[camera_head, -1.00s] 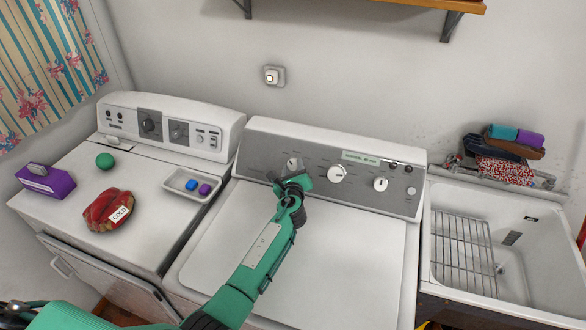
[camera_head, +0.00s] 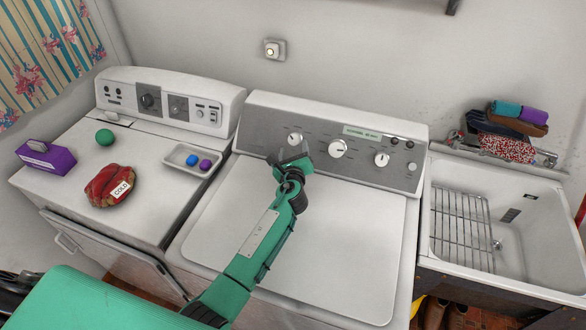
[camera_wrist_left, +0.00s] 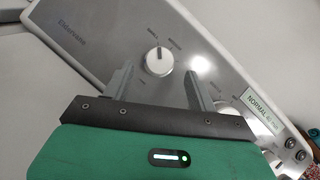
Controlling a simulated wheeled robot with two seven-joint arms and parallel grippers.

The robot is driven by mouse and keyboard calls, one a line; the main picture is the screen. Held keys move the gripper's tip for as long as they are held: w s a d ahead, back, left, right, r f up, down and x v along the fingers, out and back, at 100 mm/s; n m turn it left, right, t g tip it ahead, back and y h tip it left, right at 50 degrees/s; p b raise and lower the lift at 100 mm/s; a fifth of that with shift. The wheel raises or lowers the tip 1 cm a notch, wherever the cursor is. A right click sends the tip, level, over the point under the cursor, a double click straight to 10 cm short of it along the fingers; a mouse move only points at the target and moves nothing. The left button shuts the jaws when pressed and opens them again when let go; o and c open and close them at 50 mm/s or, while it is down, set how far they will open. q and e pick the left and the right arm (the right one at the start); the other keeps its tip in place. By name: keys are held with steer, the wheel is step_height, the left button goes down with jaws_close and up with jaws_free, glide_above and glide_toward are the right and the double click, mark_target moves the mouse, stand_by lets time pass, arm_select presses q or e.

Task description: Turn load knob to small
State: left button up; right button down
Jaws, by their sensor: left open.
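The load knob (camera_head: 295,139) is the leftmost round knob on the control panel of the white washer (camera_head: 330,235). In the left wrist view, the white knob (camera_wrist_left: 159,61) has a dark mark pointing toward the top of the picture; the small labels around it are too blurred to read surely. My left gripper (camera_head: 291,160) is just in front of the knob. Its two grey fingers (camera_wrist_left: 158,80) are open, one on each side of the knob, with visible gaps and no contact that I can see. My right gripper is not in view.
Two more knobs, a middle one (camera_head: 338,148) and a right one (camera_head: 382,159), sit on the same panel. A sink (camera_head: 540,210) stands at right.

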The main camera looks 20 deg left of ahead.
arm_select(q)
steer(key=b+v, duration=0.1)
steer(key=v, duration=0.9)
